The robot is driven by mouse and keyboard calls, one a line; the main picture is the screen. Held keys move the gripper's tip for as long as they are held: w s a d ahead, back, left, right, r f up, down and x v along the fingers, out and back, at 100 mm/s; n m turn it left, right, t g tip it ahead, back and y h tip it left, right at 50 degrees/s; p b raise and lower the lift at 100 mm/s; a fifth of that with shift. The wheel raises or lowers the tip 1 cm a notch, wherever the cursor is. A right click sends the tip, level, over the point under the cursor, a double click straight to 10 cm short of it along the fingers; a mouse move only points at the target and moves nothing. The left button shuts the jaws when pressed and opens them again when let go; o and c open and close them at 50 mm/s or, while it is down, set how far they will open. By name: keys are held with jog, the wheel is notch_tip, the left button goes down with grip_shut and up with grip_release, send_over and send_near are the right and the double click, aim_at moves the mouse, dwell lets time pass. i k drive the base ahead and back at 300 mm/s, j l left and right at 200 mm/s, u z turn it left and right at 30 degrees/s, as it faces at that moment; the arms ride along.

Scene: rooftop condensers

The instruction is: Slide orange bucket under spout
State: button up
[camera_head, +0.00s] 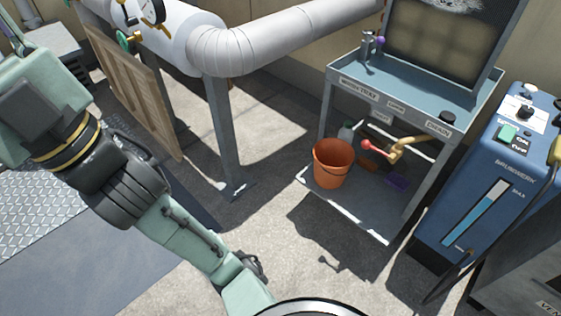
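The orange bucket (332,164) stands upright on the left front part of the stand's lower shelf (372,216). A brass spout (400,150) with a red-ended lever (373,146) is to the right of the bucket, below the stand's top. The bucket is beside the spout's mouth and apart from it. The bucket looks empty, but its bottom is hard to see. My arm comes in from the left and runs down to the bottom edge, well left of the bucket. My gripper cannot be made out; the arm's end is cut off or hidden there.
The blue machine (490,180) stands close on the right. A grey pipe support (222,130) stands to the left. Floor before the shelf is clear.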

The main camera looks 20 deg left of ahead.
aim_at(333, 157)
jog(key=j+z, duration=0.35)
jog(key=i+j+z, duration=0.15)
jog(key=z, duration=0.2)
jog(key=j+z, duration=0.55)
jog(key=j, duration=0.35)
jog(key=k+j+z, duration=0.2)
jog(key=j, duration=0.95)
jog(key=k+j+z, duration=0.1)
jog(key=j, duration=0.5)
jog(key=i+j, duration=0.1)
jog(key=j, duration=0.4)
jog(key=i+j, duration=0.1)
jog(key=j, duration=0.45)
